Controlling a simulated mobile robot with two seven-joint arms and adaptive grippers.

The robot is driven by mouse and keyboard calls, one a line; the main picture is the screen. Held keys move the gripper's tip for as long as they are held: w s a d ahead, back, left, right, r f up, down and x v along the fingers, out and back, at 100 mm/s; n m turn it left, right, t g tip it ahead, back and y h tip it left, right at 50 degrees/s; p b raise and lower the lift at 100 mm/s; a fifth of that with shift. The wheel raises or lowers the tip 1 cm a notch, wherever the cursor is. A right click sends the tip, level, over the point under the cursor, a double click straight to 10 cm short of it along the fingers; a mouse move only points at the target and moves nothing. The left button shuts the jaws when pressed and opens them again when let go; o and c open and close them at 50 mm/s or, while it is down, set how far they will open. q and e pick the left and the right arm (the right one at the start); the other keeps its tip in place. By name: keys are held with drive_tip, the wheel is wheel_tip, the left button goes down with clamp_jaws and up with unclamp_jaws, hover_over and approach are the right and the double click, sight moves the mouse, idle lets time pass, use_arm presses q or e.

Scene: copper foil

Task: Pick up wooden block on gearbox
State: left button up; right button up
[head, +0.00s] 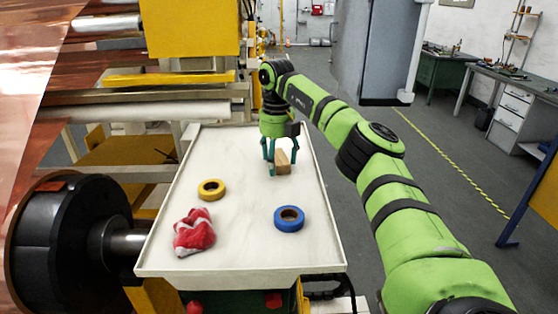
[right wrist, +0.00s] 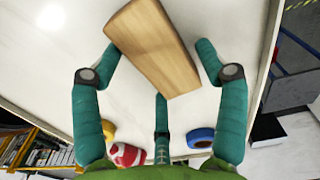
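The wooden block (head: 284,163) is on the white tray (head: 240,254), toward its far right part. My right gripper (head: 278,157) points down over it, with its teal fingers around the block. In the right wrist view the block (right wrist: 154,45) lies slantwise between the spread fingers of the gripper (right wrist: 160,60). A gap shows between the block and the right finger; the left and middle fingertips are close to it, and I cannot tell whether they touch. The gearbox is not clearly seen. My left gripper is not in view.
The tray also holds a yellow tape roll (head: 211,189), a blue tape roll (head: 289,218) and a red and white cloth (head: 194,232). A large black roller (head: 70,245) and copper foil (head: 30,80) stand at the left. The tray has a raised rim.

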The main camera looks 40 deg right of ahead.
drive_tip(key=c, duration=0.6)
drive_tip(key=shift+r, duration=0.1)
